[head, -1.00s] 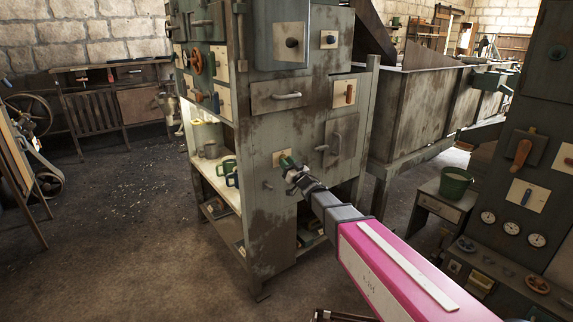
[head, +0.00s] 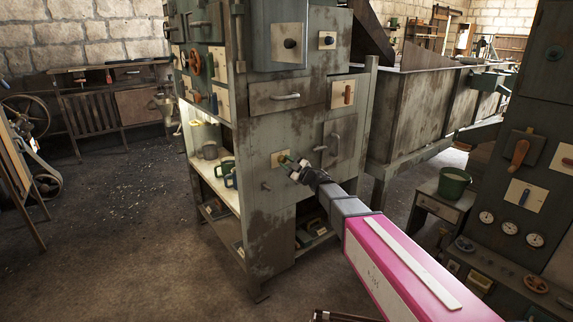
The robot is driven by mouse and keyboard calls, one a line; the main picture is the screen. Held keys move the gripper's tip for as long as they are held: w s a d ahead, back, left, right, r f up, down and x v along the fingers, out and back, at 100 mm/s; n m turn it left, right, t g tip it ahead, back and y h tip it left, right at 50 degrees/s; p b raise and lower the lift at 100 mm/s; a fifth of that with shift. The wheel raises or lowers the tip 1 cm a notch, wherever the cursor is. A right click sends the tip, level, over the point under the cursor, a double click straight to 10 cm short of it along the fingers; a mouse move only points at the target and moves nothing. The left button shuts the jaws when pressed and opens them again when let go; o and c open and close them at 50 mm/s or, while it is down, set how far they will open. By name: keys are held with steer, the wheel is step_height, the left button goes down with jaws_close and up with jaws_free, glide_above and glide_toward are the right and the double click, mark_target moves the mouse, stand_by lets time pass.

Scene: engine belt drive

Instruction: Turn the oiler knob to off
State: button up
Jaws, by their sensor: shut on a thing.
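A small green knob (head: 284,159) sits on a cream plate (head: 275,161) on the front of the worn grey-green cabinet. My gripper (head: 291,167) reaches it from the lower right and is shut on the green knob. The jaws and wrist hide much of the knob and part of the plate. Which way the knob points and any marking on the plate are too small to tell.
Mugs (head: 226,168) stand on the lit side shelf. A gauge panel (head: 520,190) stands at right. Floor at left is open.

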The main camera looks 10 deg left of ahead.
steer(key=shift+n, duration=0.4)
steer(key=o, duration=0.9)
steer(key=shift+o, duration=0.2)
steer(key=v, duration=1)
steer(key=shift+d, duration=0.4)
steer(key=shift+s, duration=0.1)
